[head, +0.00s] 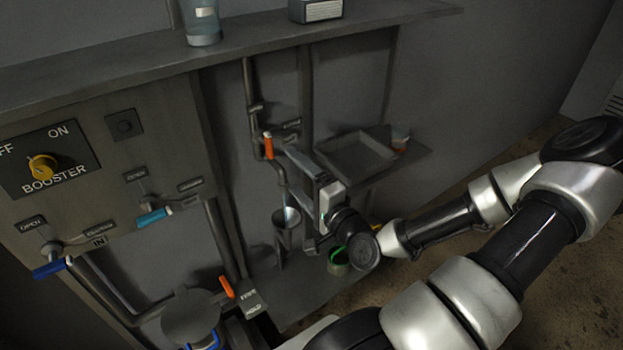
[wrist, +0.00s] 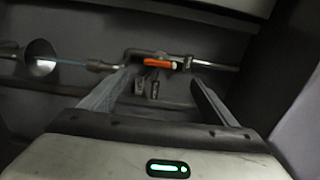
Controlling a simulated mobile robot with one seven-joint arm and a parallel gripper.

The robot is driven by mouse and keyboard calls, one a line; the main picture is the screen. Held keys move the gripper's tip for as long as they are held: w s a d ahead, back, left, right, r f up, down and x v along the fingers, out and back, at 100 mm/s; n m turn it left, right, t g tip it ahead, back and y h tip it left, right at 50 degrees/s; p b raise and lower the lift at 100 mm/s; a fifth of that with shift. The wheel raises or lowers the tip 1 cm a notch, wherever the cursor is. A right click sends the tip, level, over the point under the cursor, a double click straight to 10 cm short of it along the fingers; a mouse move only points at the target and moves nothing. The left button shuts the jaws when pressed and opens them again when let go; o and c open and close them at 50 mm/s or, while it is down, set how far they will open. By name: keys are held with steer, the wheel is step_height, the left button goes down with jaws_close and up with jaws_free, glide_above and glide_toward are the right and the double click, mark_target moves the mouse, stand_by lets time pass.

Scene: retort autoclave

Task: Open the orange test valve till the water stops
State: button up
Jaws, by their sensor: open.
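The orange valve handle (head: 268,146) sits on a vertical grey pipe on the wall. In the wrist view the orange handle (wrist: 160,62) lies across the picture, beyond the fingertips and roughly between them. My gripper (head: 298,158) is open and empty, to the right of the handle in the head view; its two fingers also show in the wrist view (wrist: 160,78). The fingers appear apart from the handle. A thin bluish water stream (wrist: 70,63) runs from the pipe end into a funnel (wrist: 40,62). The funnel (head: 287,217) also shows below the pipe in the head view.
A second orange handle (head: 227,287) is lower, beside a labelled plate. Blue handles (head: 48,269) and a yellow BOOSTER knob (head: 42,167) are at left. A shelf (head: 130,75) runs above. A tray (head: 355,158) projects from the wall behind my gripper. A green-rimmed container (head: 339,262) stands below.

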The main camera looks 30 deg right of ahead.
steer(key=s+p, duration=0.3)
steer(key=s, duration=0.3)
steer(key=shift+p, duration=0.4)
